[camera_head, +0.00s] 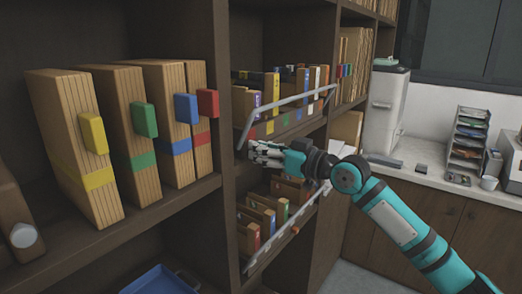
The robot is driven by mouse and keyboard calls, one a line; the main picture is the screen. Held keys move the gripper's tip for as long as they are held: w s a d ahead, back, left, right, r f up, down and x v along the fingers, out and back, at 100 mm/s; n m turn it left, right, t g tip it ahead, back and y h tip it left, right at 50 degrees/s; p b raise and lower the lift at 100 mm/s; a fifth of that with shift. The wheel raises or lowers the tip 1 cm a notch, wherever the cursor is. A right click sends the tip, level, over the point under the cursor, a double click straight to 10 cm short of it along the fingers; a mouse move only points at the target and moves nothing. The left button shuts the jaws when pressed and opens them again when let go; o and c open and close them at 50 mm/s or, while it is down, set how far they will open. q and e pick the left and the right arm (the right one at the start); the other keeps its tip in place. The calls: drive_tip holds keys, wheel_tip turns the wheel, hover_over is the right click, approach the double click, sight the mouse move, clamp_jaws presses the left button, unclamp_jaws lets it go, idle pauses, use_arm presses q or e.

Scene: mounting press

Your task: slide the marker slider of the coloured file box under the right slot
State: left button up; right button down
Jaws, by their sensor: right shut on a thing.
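The coloured file box (297,122) stands on the middle shelf, with a row of coloured patches along its lower front and a metal rail (290,99) in front. My right gripper (254,149) is at the lower left end of this front, just below the coloured patches. It is shut on a small piece there, apparently the marker slider, which the fingers mostly hide. The slots are too small to tell apart clearly. My left gripper is not in view.
Large files with yellow (93,133), green, blue and red tabs stand on the near left shelf. A lower rack (262,222) with files and its own rail is below my gripper. A blue tray (160,281) is at the bottom. A counter with a paper tray (467,138) is at right.

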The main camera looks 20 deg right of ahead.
drive_tip(key=c, duration=1.2)
unclamp_jaws()
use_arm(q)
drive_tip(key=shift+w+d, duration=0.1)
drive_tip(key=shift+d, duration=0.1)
use_arm(e)
drive_tip(key=shift+o, duration=0.2)
drive_tip(key=v, duration=1.2)
drive_tip(key=shift+w+d, duration=0.1)
